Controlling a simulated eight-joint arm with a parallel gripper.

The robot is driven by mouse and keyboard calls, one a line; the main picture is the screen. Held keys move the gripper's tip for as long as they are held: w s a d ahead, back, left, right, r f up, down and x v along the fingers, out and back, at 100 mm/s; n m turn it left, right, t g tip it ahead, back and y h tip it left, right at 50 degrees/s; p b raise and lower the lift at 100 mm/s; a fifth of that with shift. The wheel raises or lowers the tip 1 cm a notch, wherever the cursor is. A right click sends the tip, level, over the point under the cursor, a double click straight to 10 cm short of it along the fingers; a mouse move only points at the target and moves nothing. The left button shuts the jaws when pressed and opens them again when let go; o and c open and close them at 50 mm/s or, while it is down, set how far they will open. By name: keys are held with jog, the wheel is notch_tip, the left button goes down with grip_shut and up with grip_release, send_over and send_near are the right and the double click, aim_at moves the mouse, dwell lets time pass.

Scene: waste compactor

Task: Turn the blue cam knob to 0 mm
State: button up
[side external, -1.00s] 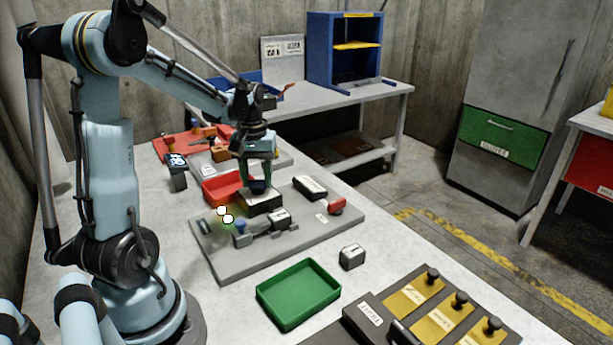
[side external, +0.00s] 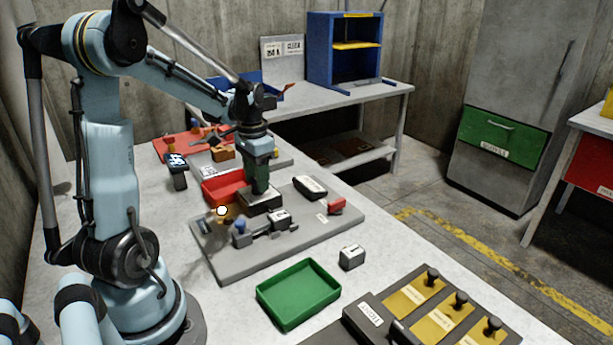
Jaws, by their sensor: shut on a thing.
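My gripper (side external: 260,189) points straight down over a dark block with a pale top plate (side external: 262,202) on the grey fixture plate (side external: 235,264). One round white light (side external: 222,210) shows at the left of the fixture plate.
A small blue-topped part (side external: 240,225) and a grey clamp-like piece (side external: 279,217) stand in front of the block. A red tray (side external: 222,190) is close behind-left. A green tray (side external: 299,294) and small grey block (side external: 352,257) lie nearer the front.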

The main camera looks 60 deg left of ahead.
jog(key=shift+m, duration=0.6)
jog(key=o, duration=1.1)
jog(key=shift+c, duration=0.2)
notch_tip(320, 180, up, 12)
jog(key=d+f+t, duration=0.3)
jog(key=d, duration=0.8)
jog(key=s+d+f+t, duration=0.1)
jog(key=d+f+t, duration=0.2)
jog(key=d, duration=0.8)
jog(key=shift+d+t, duration=0.3)
jog(key=shift+t, duration=0.3)
